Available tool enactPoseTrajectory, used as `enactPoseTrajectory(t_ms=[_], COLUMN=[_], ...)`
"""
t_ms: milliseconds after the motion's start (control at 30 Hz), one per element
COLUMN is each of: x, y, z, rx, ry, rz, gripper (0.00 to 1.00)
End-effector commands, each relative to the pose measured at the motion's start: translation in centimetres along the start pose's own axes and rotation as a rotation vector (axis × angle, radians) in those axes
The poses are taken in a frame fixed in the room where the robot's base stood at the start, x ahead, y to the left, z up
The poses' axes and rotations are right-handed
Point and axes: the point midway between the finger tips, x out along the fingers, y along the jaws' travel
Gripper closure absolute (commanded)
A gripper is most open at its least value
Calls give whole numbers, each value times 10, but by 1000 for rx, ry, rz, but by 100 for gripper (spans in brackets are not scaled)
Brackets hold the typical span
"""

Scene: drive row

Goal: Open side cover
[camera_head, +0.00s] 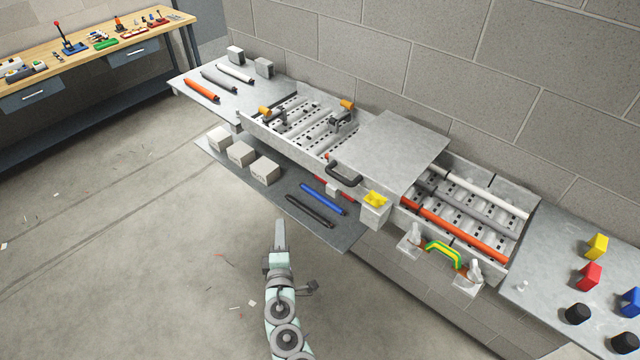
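The long metal drive unit runs along the block wall. A flat grey cover plate (395,145) lies over its middle, with a black handle (343,176) at its lower left front edge. A green and yellow curved handle (444,254) is on the front side at the right, between two pale fittings (468,281). I cannot tell for sure which of these parts is the side cover. My gripper (280,228) is over the floor, in front of the lower shelf and apart from both handles. Its fingers appear edge-on, so their gap is hidden.
A lower shelf (240,182) holds white boxes (264,171), a blue rod (322,199) and a black rod (309,212). A yellow-topped bin (375,208) hangs on the front. Coloured blocks and black knobs stand on the right table (545,265). The foreground floor is mostly free.

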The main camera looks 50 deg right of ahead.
Motion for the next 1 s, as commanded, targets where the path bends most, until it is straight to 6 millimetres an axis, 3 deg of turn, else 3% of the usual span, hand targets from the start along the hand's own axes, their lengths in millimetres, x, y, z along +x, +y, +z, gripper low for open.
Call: enactPoseTrajectory(t_ms=[33,100,233,467,800,1000], x=[8,11,8,18,70,92], y=[15,38,71,86,98,102], z=[31,69,111,129,150,159], rx=[-39,-82,-124,-135,-135,-134], ry=[-99,-221,-368,-415,-410,-410], rz=[49,107,181,206,203,203], gripper=[75,75,75,75,75,75])
